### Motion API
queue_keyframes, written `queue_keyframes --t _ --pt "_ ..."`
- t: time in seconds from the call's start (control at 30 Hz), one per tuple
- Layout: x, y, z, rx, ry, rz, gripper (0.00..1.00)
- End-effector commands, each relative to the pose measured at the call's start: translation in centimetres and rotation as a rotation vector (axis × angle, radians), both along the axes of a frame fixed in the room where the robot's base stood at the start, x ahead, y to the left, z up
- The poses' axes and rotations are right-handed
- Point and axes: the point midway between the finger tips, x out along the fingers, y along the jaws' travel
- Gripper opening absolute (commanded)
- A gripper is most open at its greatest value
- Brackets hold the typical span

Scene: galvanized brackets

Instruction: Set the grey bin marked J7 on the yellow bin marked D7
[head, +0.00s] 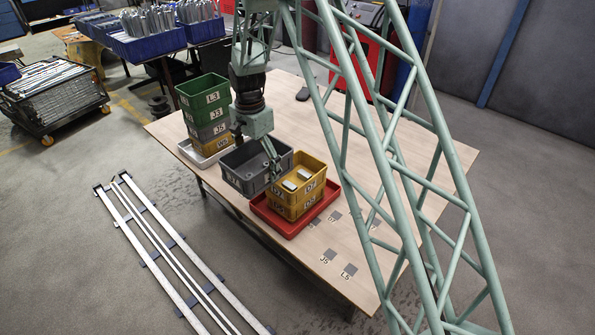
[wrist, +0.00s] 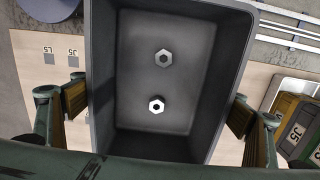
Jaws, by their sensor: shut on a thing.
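The grey bin marked J7 (head: 238,178) is held by my gripper (head: 272,160), just left of the yellow stack in the head view. In the wrist view the grey bin (wrist: 118,70) lies between the two fingers of my gripper (wrist: 160,115), and two hex nuts (wrist: 157,105) show on its floor. The upper yellow bin (head: 311,186), whose label looks like D7, sits on another yellow bin (head: 298,211) in a red tray (head: 262,211). Pale blocks (head: 290,185) lie in the upper yellow bin. Whether the grey bin touches the stack is unclear.
At the left, a stack with green bins (head: 205,98), a grey bin (head: 208,132) and a yellow bin (head: 216,148) stands in a white tray (head: 190,155). Dark squares labelled J5 and L5 (head: 349,270) mark the table (head: 300,108).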

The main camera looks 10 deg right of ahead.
Motion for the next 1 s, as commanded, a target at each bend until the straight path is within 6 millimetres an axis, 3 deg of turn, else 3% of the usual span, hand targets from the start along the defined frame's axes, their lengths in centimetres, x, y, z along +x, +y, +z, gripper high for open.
queue_keyframes --t 0.37,1.0 --pt "0.8 -2.1 -0.1 0.001 -0.001 -0.001 0.77" --pt "4.2 -11.7 -1.1 0.001 -0.001 -0.002 0.77"
